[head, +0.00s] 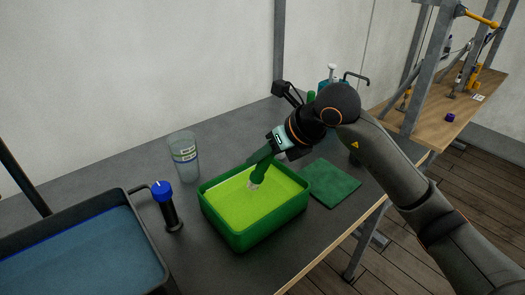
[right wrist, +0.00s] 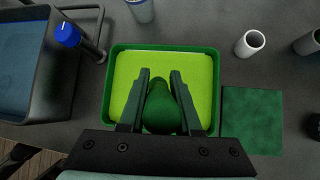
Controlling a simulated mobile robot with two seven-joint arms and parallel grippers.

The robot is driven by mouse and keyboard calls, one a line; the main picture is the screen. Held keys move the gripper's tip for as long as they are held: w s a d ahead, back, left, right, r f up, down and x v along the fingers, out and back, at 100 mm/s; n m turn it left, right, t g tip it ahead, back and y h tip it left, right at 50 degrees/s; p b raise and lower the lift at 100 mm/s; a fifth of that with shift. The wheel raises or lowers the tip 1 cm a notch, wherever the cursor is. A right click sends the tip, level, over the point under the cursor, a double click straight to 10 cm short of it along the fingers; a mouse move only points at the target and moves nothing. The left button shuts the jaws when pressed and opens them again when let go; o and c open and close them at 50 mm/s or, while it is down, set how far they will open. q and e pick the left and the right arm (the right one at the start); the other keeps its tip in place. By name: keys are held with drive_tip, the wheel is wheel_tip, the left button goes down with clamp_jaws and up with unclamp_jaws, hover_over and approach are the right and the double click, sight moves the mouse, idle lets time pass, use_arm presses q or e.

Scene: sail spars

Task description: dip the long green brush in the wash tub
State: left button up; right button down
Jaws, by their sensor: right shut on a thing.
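The green brush (head: 263,169) is in my right gripper (head: 275,153), head down, with pale bristles at its lower end. In the right wrist view its green body (right wrist: 163,112) sits between the two fingers of the gripper (right wrist: 160,78). The brush is over a green tub (head: 243,240) holding bright lime-green contents, which also shows in the right wrist view (right wrist: 112,75). The bristle tip is at or just above the lime surface; I cannot tell if it touches. A larger dark tub (head: 131,201) with blue contents stands at the left. My left gripper is not in view.
A clear cup (head: 184,158) is behind. A dark green cloth (head: 330,183) lies right of the green tub. A white cylinder (right wrist: 249,43) stands beyond the cloth. A wooden bench (head: 455,107) is at the far right.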

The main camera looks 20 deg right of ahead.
sight(264, 173)
wheel_tip(264, 173, down, 4)
drive_tip(key=shift+r+b, duration=0.25)
drive_tip(key=shift+b, duration=0.8)
drive_tip(key=shift+f, duration=0.3)
drive_tip(key=shift+f+b, duration=0.45)
drive_tip(key=shift+b, duration=0.05)
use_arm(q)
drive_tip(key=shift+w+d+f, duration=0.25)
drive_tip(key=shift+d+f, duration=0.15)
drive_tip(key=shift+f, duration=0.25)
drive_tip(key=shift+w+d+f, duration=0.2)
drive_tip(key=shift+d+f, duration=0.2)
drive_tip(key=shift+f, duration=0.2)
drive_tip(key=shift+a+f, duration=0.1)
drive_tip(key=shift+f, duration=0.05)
use_arm(e)
drive_tip(key=shift+d+f, duration=0.1)
drive_tip(key=shift+w+d, duration=0.1)
drive_tip(key=shift+d, duration=0.05)
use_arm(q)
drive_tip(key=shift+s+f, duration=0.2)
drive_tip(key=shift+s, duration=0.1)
use_arm(e)
drive_tip(key=shift+w+d, duration=0.1)
drive_tip(key=shift+d, duration=0.1)
drive_tip(key=shift+a, duration=0.1)
